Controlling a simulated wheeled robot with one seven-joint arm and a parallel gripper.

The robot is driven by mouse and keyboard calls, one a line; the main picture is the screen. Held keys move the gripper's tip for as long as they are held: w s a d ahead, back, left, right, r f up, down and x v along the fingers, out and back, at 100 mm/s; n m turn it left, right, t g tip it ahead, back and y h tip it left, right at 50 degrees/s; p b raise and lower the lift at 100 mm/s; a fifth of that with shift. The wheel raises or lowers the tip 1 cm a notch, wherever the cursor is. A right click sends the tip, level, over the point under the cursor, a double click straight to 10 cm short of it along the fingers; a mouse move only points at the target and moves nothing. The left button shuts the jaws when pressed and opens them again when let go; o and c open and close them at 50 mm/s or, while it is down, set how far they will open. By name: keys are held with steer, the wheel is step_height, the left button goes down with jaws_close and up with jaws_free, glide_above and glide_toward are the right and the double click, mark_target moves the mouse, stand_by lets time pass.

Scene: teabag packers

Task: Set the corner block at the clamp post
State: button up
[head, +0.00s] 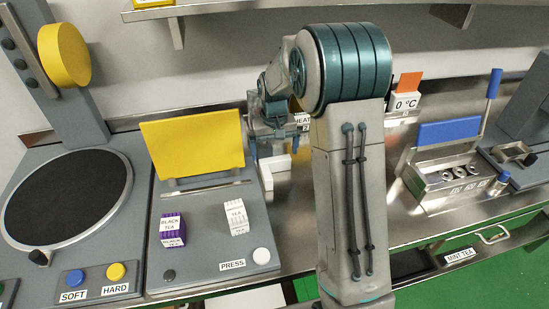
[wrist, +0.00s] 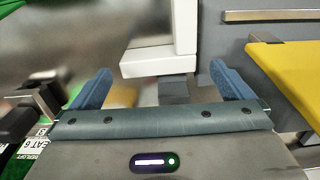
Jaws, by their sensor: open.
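A white L-shaped block, which looks like the corner block (head: 268,174), lies on the bench just right of the grey press panel. In the wrist view the white block (wrist: 158,62) shows ahead of my gripper (wrist: 160,86), in line with the gap between the blue fingers. The fingers are spread wide and hold nothing. In the head view my gripper (head: 267,148) hangs over or close behind the block; the height gap is hard to judge. I cannot make out the clamp post for certain; my arm hides part of the bench.
The press panel has a yellow plate (head: 193,147), a purple black tea box (head: 173,229) and a white tea box (head: 236,217).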

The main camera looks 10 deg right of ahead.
mark_target(275, 161)
step_height(275, 161, up, 8)
steer(key=s+r+t, duration=0.2)
steer(key=s+t, duration=0.1)
steer(key=s, duration=2.4)
steer(key=shift+s+r, duration=0.15)
steer(key=shift+r, duration=0.25)
